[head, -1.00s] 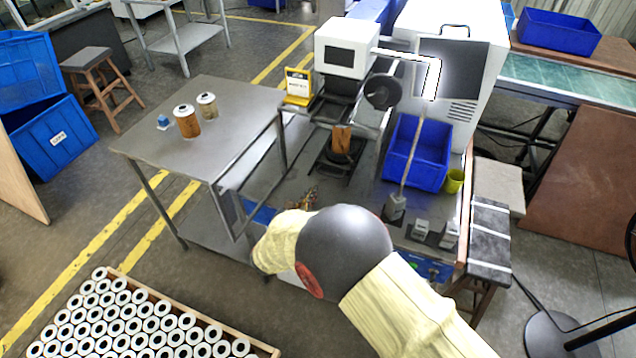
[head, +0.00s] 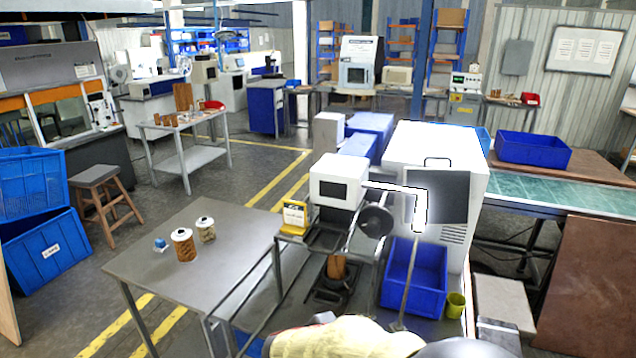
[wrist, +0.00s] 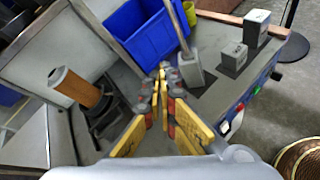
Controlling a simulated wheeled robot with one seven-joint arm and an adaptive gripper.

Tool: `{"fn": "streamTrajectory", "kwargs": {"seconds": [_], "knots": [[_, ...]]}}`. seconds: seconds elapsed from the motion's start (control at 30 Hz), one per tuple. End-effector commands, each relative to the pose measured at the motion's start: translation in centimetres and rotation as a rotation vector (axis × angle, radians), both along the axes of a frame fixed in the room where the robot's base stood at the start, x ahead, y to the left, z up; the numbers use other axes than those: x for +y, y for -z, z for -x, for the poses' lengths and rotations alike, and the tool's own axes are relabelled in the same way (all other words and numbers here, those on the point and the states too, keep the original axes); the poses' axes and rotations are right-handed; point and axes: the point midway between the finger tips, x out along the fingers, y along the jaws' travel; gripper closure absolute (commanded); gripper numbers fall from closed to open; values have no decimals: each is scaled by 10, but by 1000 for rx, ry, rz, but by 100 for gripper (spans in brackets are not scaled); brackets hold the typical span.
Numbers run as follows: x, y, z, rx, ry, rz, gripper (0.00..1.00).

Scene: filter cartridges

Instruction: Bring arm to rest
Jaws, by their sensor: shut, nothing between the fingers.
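My gripper (wrist: 164,75) shows in the wrist view with its yellow-and-grey fingers together and nothing between them. It hangs above the workbench, in front of the blue bin (wrist: 148,32). In the head view only part of my arm shows at the bottom edge, and my gripper is not visible there. An orange-brown filter cartridge (head: 337,267) stands in the dark fixture of the bench machine; it also shows in the wrist view (wrist: 76,87), left of my fingers and apart from them.
Two lidded cartridges (head: 184,246) (head: 206,230) and a small blue item (head: 160,244) stand on the left steel table (head: 135,272). A blue bin (head: 428,283) and yellow cup (head: 455,304) are at the bench's right. Grey blocks (wrist: 233,57) sit near the bench edge.

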Motion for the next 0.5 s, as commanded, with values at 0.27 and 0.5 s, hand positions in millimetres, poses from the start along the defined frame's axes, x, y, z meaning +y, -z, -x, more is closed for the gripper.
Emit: {"fn": "streamTrajectory", "kwargs": {"seconds": [0.27,0.5], "knots": [[-111,-75,125,-174,645,-644,100],[-110,-110,226,-389,1094,-1230,100]]}}
